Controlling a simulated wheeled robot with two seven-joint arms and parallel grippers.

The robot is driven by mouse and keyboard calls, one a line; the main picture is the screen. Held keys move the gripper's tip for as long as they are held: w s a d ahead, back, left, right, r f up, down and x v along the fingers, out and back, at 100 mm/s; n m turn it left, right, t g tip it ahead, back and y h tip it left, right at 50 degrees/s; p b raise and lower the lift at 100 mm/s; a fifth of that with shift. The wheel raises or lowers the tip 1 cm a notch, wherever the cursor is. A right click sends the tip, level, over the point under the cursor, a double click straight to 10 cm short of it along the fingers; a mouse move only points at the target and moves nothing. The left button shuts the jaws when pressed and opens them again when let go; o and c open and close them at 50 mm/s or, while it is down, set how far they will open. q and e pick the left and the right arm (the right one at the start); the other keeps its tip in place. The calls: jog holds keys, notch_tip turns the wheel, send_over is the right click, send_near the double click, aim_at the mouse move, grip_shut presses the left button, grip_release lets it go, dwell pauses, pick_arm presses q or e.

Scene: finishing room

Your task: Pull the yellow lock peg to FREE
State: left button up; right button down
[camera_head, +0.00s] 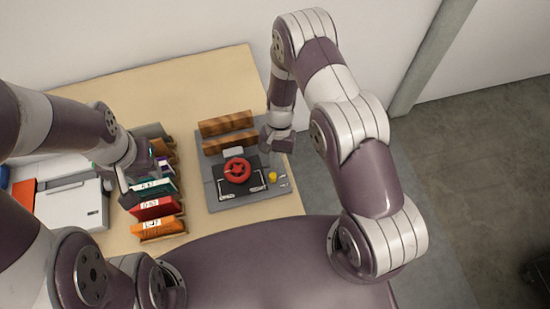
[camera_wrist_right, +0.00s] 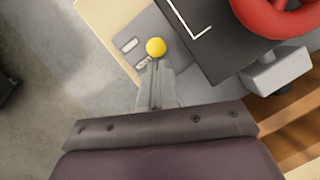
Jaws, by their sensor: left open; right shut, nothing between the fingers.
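The yellow lock peg (camera_head: 272,177) has a round knob and stands at the right side of a grey fixture plate (camera_head: 218,194), beside two small labels. In the right wrist view the yellow knob (camera_wrist_right: 156,47) is just beyond the fingertips of my right gripper (camera_wrist_right: 155,72). The right gripper is shut and empty; I cannot tell whether it touches the knob. In the head view my right gripper (camera_head: 270,150) is over the fixture's right side, and its fingers are hard to make out. My left gripper (camera_head: 126,192) is open, over the folders at the left.
A red handwheel (camera_head: 237,170) sits on a dark plate left of the peg, with wooden blocks (camera_head: 228,124) behind it. Upright folders (camera_head: 155,208) and a white machine (camera_head: 72,205) stand at the left. The table's right edge (camera_head: 297,202) is close to the peg.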

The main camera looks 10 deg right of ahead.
jog(key=shift+s, duration=1.45)
jog(key=shift+w+d+r, duration=0.1)
jog(key=shift+w+r, duration=0.2)
jog(key=shift+r, duration=0.1)
jog(key=b+v, duration=0.3)
jog(key=v, duration=0.9)
jog(key=shift+s, duration=0.1)
